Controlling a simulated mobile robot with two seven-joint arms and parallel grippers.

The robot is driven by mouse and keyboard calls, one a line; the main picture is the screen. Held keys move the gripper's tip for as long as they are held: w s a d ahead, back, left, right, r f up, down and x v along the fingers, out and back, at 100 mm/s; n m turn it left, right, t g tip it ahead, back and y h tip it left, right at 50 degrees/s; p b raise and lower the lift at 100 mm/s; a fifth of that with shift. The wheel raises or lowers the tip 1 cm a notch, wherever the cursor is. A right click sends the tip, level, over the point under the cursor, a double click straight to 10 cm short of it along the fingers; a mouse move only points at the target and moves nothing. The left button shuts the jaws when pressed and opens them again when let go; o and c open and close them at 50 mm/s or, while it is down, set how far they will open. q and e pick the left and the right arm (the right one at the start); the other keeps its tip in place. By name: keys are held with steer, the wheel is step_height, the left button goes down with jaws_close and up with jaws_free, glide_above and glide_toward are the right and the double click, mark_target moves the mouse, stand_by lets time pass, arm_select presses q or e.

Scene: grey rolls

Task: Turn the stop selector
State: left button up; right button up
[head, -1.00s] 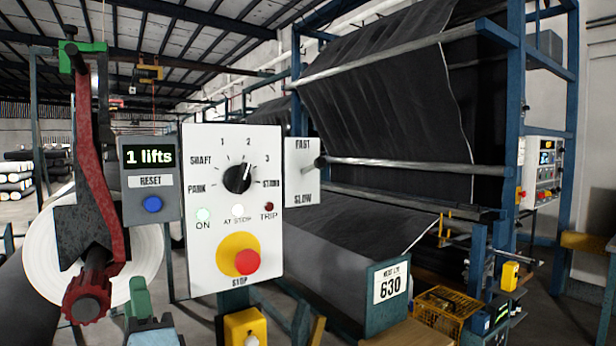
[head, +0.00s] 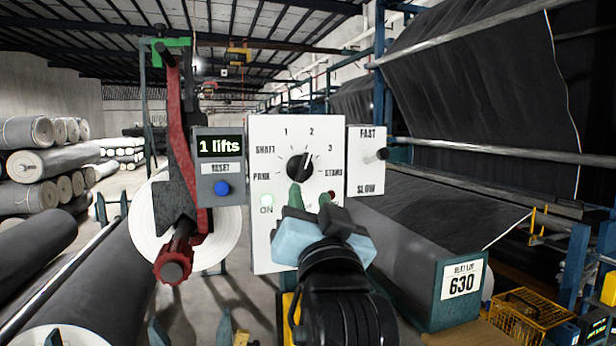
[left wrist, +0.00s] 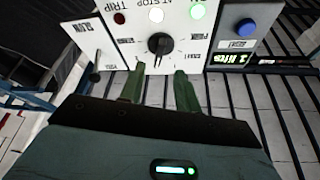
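The stop selector (head: 300,167) is a black round knob with a pale pointer on a white panel (head: 262,238). Marks PARK, SHAFT, 1, 2, 3 and STAND ring it. The pointer leans up and slightly right, roughly at 2. My left gripper (head: 311,198) is in front of the panel, just below the knob, and hides the panel's lower middle. In the left wrist view the panel appears upside down; the knob (left wrist: 160,44) lies beyond and between the two parted green fingertips (left wrist: 158,82), with nothing between them. My right gripper is out of view.
A grey box (head: 219,166) reading "1 lifts" with a blue reset button (head: 222,188) adjoins the panel's left. A FAST/SLOW lever box (head: 367,160) adjoins its right. A red lever (head: 182,150) stands left. A green ON lamp (head: 267,200) is lit. A 630 box (head: 455,285) stands lower right.

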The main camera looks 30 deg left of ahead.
mark_target(304, 173)
arm_select(q)
steer(key=x, duration=0.6)
steer(key=shift+w+a+r+p, duration=0.15)
steer(key=shift+w+a+p, duration=0.1)
steer(key=shift+p, duration=0.1)
steer(key=shift+c, duration=0.2)
jaws_close()
